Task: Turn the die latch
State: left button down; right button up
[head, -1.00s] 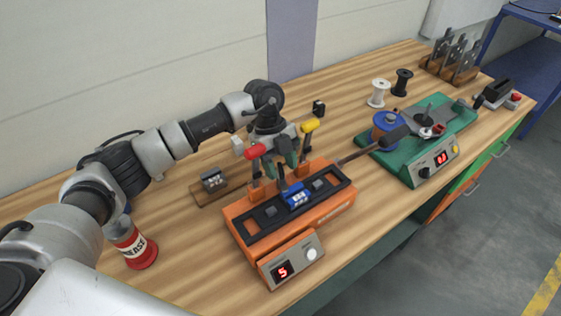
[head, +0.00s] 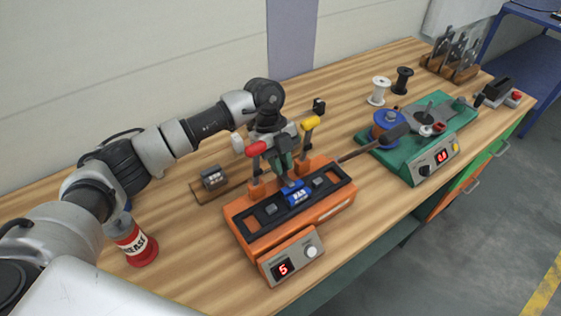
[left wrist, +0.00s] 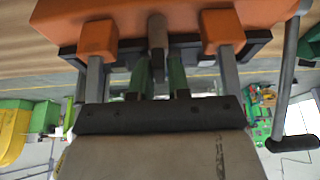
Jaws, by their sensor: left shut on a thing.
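The orange die machine (head: 330,208) stands on the bench with a dark top plate (head: 268,224) and a blue block (head: 298,196) in its middle. My left gripper (head: 289,179) reaches down from behind, just at the back of the blue block. A small dark latch lever (head: 292,185) lies by its fingertips, partly hidden. In the left wrist view my green fingers (left wrist: 161,62) stand close on either side of a grey-brown bar (left wrist: 157,32), and the gripper is shut on it. This bar seems to be the latch. My right gripper shows in no view.
A grease can (head: 138,246) stands at left. A green winding machine (head: 420,140) with a blue spool stands at right. The bench front between the machines is clear.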

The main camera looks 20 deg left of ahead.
pick_arm(q)
jog(key=shift+w+r, duration=0.15)
dwell(0.6)
jog(key=c, duration=1)
grip_release()
jog(key=shift+b+v, duration=1.2)
jog(key=shift+v, duration=4.1)
jog(key=shift+c, duration=0.2)
